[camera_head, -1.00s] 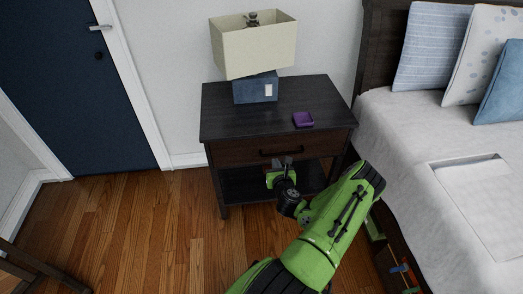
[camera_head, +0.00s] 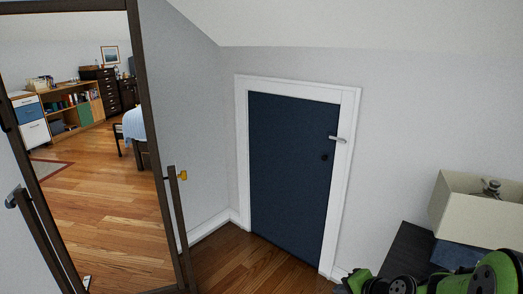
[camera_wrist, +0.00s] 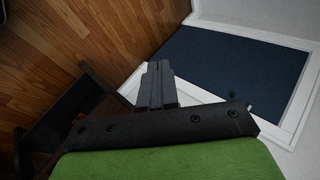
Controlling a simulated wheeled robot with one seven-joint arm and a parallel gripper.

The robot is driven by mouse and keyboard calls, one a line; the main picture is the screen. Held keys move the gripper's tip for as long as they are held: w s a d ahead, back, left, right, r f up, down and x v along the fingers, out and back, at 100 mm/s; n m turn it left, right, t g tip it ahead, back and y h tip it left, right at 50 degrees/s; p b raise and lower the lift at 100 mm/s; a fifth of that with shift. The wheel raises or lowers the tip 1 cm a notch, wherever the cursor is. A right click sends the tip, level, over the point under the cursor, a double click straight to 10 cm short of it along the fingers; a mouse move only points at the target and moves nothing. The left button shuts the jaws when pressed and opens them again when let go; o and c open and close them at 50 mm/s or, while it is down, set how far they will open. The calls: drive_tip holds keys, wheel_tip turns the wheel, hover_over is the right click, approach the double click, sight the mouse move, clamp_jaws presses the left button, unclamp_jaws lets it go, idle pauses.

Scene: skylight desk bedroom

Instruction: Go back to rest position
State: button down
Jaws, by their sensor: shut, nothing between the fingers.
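My gripper (camera_wrist: 158,83) shows in the wrist view with its two dark fingers together and nothing between them. Behind it in that view are the wood floor and the dark blue door (camera_wrist: 230,75). In the head view, part of my green arm shows at the bottom right, in front of the nightstand (camera_head: 408,245). The fingers are not clear in the head view.
The blue door (camera_head: 290,175) in a white frame is shut. A tall mirror (camera_head: 95,190) leans at the left, reflecting the room. A cream lamp (camera_head: 470,208) stands on the nightstand at the right. Wood floor (camera_head: 235,262) is clear before the door.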

drive_tip(key=s+a+r+n+g+h+p, duration=0.2)
drive_tip(key=s+a+r+n+p, duration=0.1)
drive_tip(key=s+a+r+n, duration=0.65)
drive_tip(key=s+r+n, duration=0.1)
drive_tip(key=s+r, duration=0.2)
drive_tip(key=s, duration=0.3)
drive_tip(key=s+d+r+n+h+p, duration=0.1)
drive_tip(key=s+r, duration=0.3)
drive_tip(key=s, duration=0.3)
drive_tip(key=shift+s+d+r+g+p, duration=0.2)
drive_tip(key=shift+d+r+g+p, duration=0.1)
drive_tip(key=shift+g, duration=0.1)
drive_tip(key=shift+n, duration=0.25)
